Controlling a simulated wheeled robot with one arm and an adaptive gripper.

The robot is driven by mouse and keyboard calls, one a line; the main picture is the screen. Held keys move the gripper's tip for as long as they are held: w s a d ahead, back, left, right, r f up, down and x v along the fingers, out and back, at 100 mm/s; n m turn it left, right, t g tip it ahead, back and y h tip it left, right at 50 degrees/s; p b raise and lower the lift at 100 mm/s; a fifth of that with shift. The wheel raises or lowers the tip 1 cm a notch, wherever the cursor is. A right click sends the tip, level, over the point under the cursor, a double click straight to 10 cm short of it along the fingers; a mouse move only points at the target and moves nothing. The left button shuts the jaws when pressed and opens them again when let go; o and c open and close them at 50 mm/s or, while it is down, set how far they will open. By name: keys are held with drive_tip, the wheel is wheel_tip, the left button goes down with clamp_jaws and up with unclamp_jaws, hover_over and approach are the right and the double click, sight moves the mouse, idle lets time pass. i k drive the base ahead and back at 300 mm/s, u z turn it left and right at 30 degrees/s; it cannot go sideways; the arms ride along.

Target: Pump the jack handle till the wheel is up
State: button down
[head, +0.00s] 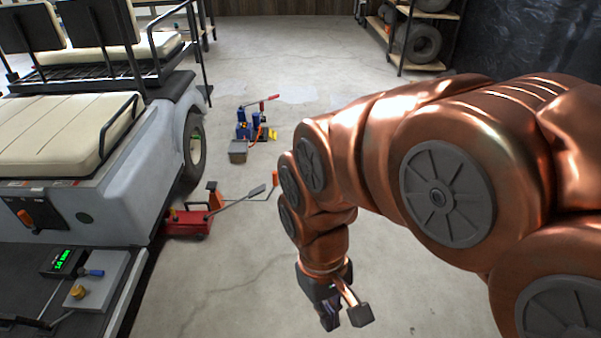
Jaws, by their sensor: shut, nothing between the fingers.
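The red jack (188,222) sits on the floor beside the cart's rear corner. Its grey handle (236,200) slopes up to the right and ends in a dark, flat grip. The cart's dark wheel (195,142) is partly covered by the grey fender (174,118). I cannot tell whether the wheel's lower edge touches the floor. My gripper (344,314) is at the bottom centre, pointing down. It is shut and empty, to the right of the jack handle and nearer the camera, apart from it.
An orange stand (214,194) is behind the jack. Blue and red equipment (245,130) and a grey box (238,150) stand farther back. Floor between the jack and my gripper is clear.

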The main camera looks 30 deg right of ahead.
sight(260, 189)
drive_tip(key=z, duration=0.25)
drive_tip(key=i, duration=1.4)
drive_tip(key=u, duration=0.7)
